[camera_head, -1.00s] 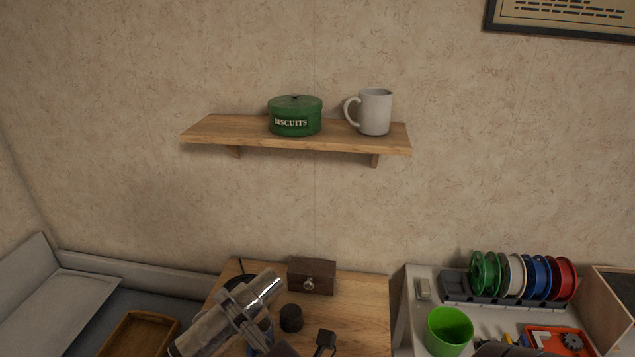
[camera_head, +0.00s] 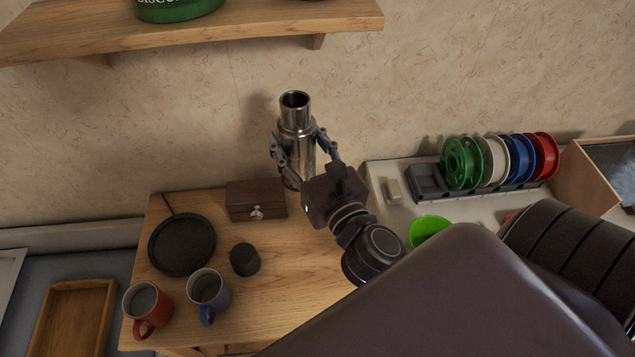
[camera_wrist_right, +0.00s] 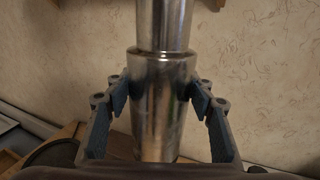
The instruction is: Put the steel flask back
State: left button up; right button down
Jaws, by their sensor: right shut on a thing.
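The steel flask (camera_head: 297,128) is a shiny cylinder with a narrower open neck. My right gripper (camera_head: 304,150) is shut on its body and holds it upright, in front of the wall at the back of the wooden table. In the right wrist view the flask (camera_wrist_right: 163,95) stands between the two fingers of the right gripper (camera_wrist_right: 160,100), with its top cut off by the frame. The lower end of the flask is partly hidden behind the gripper, so I cannot tell whether it touches the table. My left gripper is not in view.
A wooden shelf (camera_head: 215,32) with a green biscuit tin (camera_head: 178,8) is above. On the table (camera_head: 290,290) are a dark box (camera_head: 256,200), a black pan (camera_head: 182,245), a dark lid-like cylinder (camera_head: 244,260), a red mug (camera_head: 148,306) and a blue mug (camera_head: 208,291). Spools (camera_head: 497,161) stand right.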

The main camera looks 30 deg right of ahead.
aim_at(300, 165)
jog(key=f+b, duration=0.1)
jog(key=f, duration=0.3)
jog(key=f+b, duration=0.1)
jog(key=f, duration=0.1)
jog(key=shift+s+f+b, duration=0.3)
jog(key=shift+f+b, duration=0.05)
pick_arm(q)
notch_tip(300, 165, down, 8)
jog(key=b, duration=0.5)
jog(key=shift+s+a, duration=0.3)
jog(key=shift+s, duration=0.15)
pick_arm(e)
notch_tip(300, 165, down, 13)
jog(key=shift+w+r, duration=0.15)
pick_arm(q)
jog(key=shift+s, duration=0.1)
pick_arm(e)
jog(key=shift+f, duration=0.2)
jog(key=c, duration=1)
grip_release()
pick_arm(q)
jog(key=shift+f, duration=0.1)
pick_arm(e)
jog(key=shift+o, duration=0.4)
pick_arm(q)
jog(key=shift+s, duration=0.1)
